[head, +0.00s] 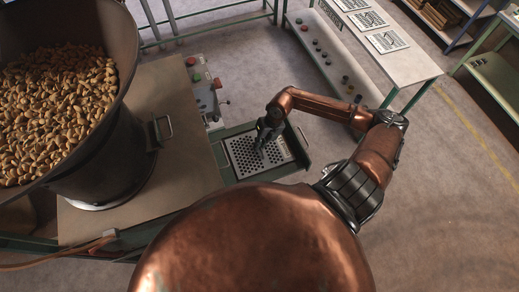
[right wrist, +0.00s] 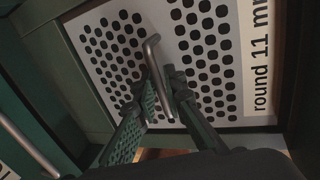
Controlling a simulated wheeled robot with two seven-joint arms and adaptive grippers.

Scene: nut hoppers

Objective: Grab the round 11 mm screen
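The round 11 mm screen (right wrist: 105,65) is a white plate with rows of round dark holes. Its label "round 11 m…" is cut off at the right of the right wrist view. In the head view, the screen (head: 240,160) lies in a green tray frame. A bent metal handle (right wrist: 152,55) stands up from its middle. My right gripper (right wrist: 164,82) has its two fingers close on both sides of this handle and appears shut on it. In the head view, my right gripper (head: 260,148) hides part of the screen. My left gripper is not in view.
The green tray frame (head: 222,163) has a handle (head: 303,137) on its right. A dark hopper (head: 100,150) full of nuts stands left. A control box (head: 205,95) is behind the tray. A pale table (head: 410,62) with more perforated plates (head: 387,41) stands back right.

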